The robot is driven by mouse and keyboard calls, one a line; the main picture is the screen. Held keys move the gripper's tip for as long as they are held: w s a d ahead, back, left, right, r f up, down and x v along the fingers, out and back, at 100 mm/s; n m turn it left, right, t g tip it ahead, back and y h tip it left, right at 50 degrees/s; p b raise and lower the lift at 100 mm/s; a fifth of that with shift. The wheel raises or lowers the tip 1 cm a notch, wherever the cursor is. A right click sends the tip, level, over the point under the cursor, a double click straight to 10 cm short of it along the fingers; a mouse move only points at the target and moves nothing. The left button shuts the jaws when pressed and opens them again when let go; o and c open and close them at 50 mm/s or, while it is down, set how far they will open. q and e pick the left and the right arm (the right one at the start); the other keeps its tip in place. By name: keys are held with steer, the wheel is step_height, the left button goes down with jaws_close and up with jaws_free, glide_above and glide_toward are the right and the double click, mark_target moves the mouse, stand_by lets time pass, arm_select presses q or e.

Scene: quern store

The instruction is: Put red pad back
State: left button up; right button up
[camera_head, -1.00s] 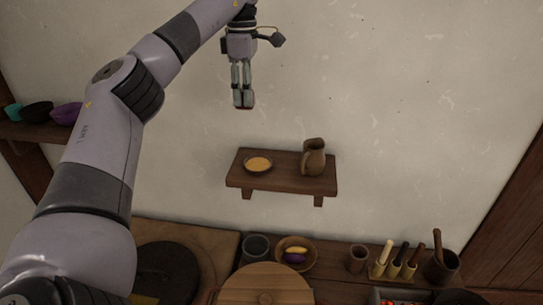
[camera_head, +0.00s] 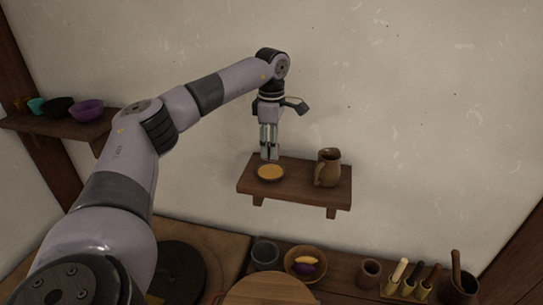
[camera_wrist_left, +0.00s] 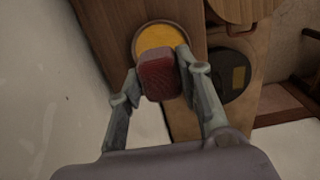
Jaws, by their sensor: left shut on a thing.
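The red pad (camera_wrist_left: 160,77) is a dark red block with rounded edges, seen in the left wrist view between the fingers of my left gripper (camera_head: 269,154). The gripper is shut on it. In the head view the pad cannot be made out clearly. The fingertips are close above the small wall shelf (camera_head: 310,186), at the back edge of a shallow dish with an orange-yellow filling (camera_head: 270,173). In the left wrist view the pad overlaps the near rim of this dish (camera_wrist_left: 156,37). Whether the pad touches anything is unclear. My right gripper is not in view.
A brown jug (camera_head: 328,168) stands on the shelf right of the dish. Below are a dark cup (camera_head: 265,254), a bowl (camera_head: 305,264) with purple and yellow things, and a tool holder (camera_head: 408,288). Another shelf (camera_head: 70,128) with bowls is at left.

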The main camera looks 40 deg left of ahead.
arm_select(q)
steer(key=shift+f, duration=0.35)
step_height(320, 180, down, 3)
steer(key=shift+s+f+p, duration=0.1)
steer(key=shift+f+p, duration=0.05)
steer(key=shift+p, duration=0.45)
steer(key=shift+f, duration=0.25)
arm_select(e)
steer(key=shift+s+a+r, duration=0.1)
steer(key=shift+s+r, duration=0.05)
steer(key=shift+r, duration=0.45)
arm_select(q)
steer(key=o, duration=1)
steer(key=shift+f, duration=0.15)
steer(key=shift+o, duration=0.2)
step_height(320, 180, up, 11)
steer(key=b, duration=0.2)
steer(key=shift+b, duration=0.3)
steer(key=shift+r, duration=0.7)
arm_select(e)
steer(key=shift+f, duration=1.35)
